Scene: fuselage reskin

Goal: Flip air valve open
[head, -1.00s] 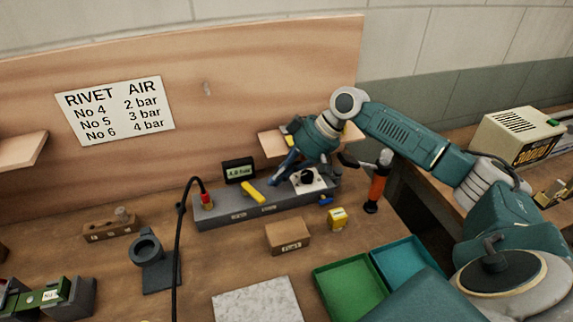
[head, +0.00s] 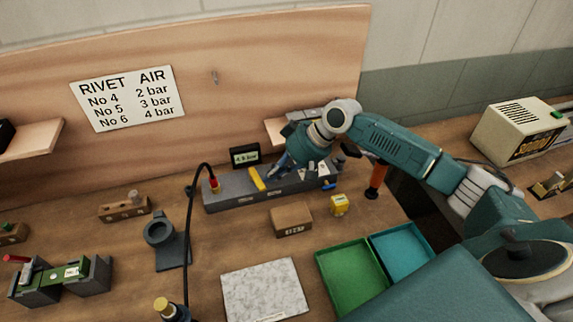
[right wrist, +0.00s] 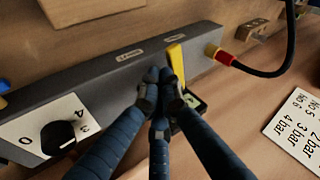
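The yellow air valve lever (head: 257,178) sits on the long grey air manifold (head: 225,197) and lies slantwise across its top. It also shows in the right wrist view (right wrist: 176,62). My right gripper (head: 280,166) is low over the manifold, just right of the lever. In the right wrist view its fingertips (right wrist: 160,78) are drawn together right beside the lever; whether they touch it is unclear. Nothing shows between them. A black dial knob (right wrist: 58,135) with numbers is on the manifold, mostly hidden by my arm in the head view. My left gripper is not in view.
A gauge display (head: 244,157) stands behind the manifold. A black hose (head: 189,230) with a red fitting (head: 214,185) joins its left end. In front are a cardboard box (head: 291,219), a yellow box (head: 339,205) and a green tray (head: 350,272).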

